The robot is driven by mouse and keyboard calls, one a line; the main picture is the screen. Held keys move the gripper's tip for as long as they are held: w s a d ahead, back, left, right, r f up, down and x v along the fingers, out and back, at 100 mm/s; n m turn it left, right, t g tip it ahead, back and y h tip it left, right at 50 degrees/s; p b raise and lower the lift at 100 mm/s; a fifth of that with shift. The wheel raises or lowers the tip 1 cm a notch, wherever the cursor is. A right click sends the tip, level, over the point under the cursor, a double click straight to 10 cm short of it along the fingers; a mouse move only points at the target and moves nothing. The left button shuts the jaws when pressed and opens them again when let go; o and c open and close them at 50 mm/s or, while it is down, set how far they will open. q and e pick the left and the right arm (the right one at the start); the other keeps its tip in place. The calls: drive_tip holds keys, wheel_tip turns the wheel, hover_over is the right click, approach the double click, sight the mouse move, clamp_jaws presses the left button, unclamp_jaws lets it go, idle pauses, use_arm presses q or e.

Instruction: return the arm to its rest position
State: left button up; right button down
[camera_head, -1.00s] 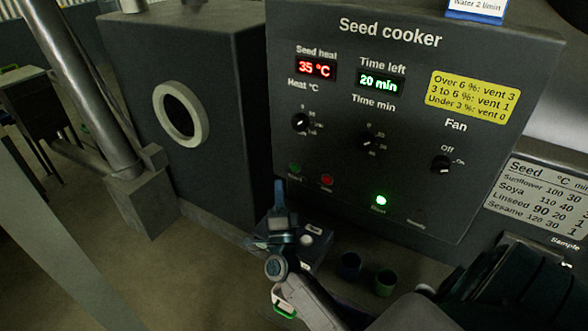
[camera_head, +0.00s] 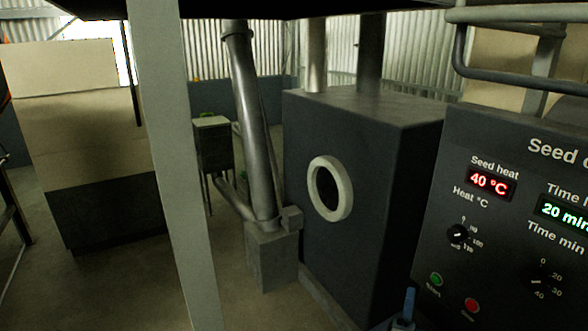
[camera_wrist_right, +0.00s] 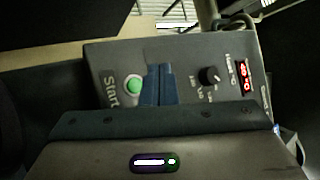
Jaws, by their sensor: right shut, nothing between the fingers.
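My right gripper (camera_head: 408,306) shows only as a blue tip at the bottom edge of the head view, below the seed cooker panel (camera_head: 445,215). In the right wrist view its fingers (camera_wrist_right: 158,85) are shut with nothing between them. They appear in front of the panel, between the green Start button (camera_wrist_right: 133,84) and the heat knob (camera_wrist_right: 209,76); whether they touch the panel cannot be told. The rest of the right arm is out of the head view. My left gripper is not in view.
A dark box with a round pale-rimmed port (camera_head: 330,188) stands left of the panel. A grey post (camera_head: 175,160) and a metal pipe (camera_head: 255,130) stand further left. The seed heat display (camera_head: 491,183) reads 40 °C. Open floor (camera_head: 110,280) lies at left.

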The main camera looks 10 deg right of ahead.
drive_tip(key=s+a+f+n+g+y, duration=0.7)
drive_tip(key=a+n+y, duration=0.4)
drive_tip(key=n+y, duration=0.55)
drive_tip(key=s+d+f+n+g+h, duration=0.1)
drive_tip(key=s+f+n+g+h, duration=0.15)
drive_tip(key=s, duration=0.55)
drive_tip(key=s+d+f+n+g+h, duration=0.15)
drive_tip(key=s+g, duration=0.25)
drive_tip(key=s, duration=0.4)
drive_tip(key=s+d+f+n+g+h, duration=0.1)
drive_tip(key=s+d+f+n+g, duration=0.2)
drive_tip(key=s, duration=0.5)
wheel_tip(320, 180, down, 30)
drive_tip(key=d+g+b, duration=0.1)
drive_tip(key=g, duration=0.1)
drive_tip(key=s+d+f+m+g+b, duration=0.1)
drive_tip(key=s+f, duration=1.7)
drive_tip(key=f, duration=0.2)
drive_tip(key=shift+s+d+f, duration=0.2)
drive_tip(key=shift+d+f, duration=0.05)
drive_tip(key=shift+d, duration=0.05)
